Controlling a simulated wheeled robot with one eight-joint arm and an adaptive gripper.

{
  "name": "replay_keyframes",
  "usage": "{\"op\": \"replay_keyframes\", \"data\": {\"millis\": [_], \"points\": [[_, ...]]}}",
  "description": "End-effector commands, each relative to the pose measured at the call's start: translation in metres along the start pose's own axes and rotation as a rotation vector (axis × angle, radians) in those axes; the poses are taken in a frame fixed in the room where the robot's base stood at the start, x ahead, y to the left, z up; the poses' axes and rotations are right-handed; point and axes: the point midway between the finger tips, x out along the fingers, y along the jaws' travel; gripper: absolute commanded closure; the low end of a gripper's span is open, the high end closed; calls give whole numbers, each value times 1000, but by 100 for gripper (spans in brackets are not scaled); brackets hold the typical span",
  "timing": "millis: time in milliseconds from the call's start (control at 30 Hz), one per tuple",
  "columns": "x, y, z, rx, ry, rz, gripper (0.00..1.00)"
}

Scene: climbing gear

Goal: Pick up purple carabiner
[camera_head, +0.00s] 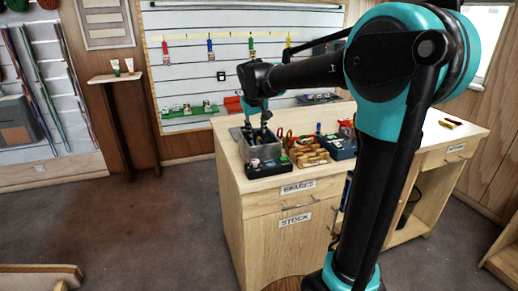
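My gripper (257,130) points down over a grey open bin (264,152) near the left end of the wooden counter. Its fingertips are at or just above the bin's far rim; I cannot tell whether they reach inside. They are too small and dark to show whether they are open or shut, or whether they hold anything. I cannot make out a purple carabiner for certain. The bin's contents are unclear. Small red and yellow items (450,122) lie on the right part of the counter, too small to identify.
A black tray (268,170) of small items sits in front of the bin. A wooden rack (309,158) and a blue bin (341,149) stand to its right. My arm hides part of the counter (228,162). A wall shelf (115,77) is at left.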

Motion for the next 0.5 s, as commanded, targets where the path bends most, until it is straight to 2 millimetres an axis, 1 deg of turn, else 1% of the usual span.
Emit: {"op": "replay_keyframes", "data": {"millis": [33, 167, 233, 400, 500], "points": [[4, 0, 0, 0, 0, 0, 67], [10, 0, 0, 0, 0, 0, 67], [17, 1, -2, 1, 0, 0, 67], [41, 4, -7, 2, -1, 0, 67], [53, 3, -7, 1, 0, -1, 67]]}}
